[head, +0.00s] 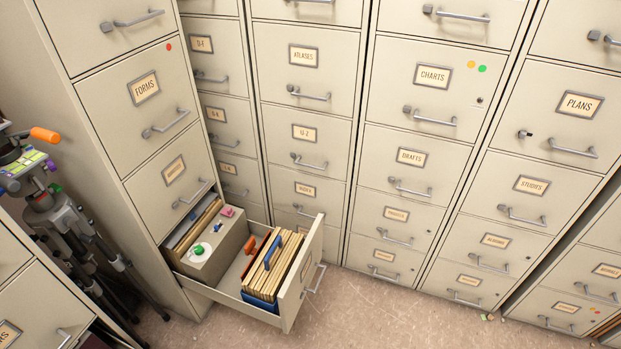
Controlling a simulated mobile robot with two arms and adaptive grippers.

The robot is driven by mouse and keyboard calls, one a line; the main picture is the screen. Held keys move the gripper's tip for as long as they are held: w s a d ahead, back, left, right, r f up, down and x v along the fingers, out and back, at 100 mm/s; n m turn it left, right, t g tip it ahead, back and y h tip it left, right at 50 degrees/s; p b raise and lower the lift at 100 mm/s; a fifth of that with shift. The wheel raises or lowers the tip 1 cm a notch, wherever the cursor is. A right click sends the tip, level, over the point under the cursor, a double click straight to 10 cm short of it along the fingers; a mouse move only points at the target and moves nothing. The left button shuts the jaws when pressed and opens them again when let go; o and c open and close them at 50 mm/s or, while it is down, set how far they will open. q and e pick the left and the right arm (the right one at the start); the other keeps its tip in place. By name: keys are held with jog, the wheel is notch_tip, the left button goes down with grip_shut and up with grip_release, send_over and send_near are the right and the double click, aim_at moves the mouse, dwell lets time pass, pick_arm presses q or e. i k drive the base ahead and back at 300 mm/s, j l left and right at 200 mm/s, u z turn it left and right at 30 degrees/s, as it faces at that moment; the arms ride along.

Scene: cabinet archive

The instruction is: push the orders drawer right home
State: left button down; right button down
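One drawer (291,306) stands far open at the bottom of the left cabinet, in the head view. The label on its front is seen at a steep angle and I cannot read it, so I cannot confirm it says orders. Its front panel carries a metal handle (317,279) on the outer face. Inside are upright tan folders (268,284) with a blue one among them, an orange divider (257,254) and a grey box (213,258) with small green, blue and pink items on top. Neither of my grippers is in view.
A black tripod (62,215) with an orange handle stands left of the open drawer, close to the left cabinet. More closed cabinets line the back and right, including the CHARTS drawer (428,98). The floor (370,318) before the open drawer is clear; small scraps (490,317) lie farther right.

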aim_at(215, 274)
jog(key=k+l+u, duration=0.1)
jog(key=k+u, duration=0.15)
jog(key=u, duration=0.25)
jog(key=k+u, duration=0.25)
jog(key=u, duration=0.25)
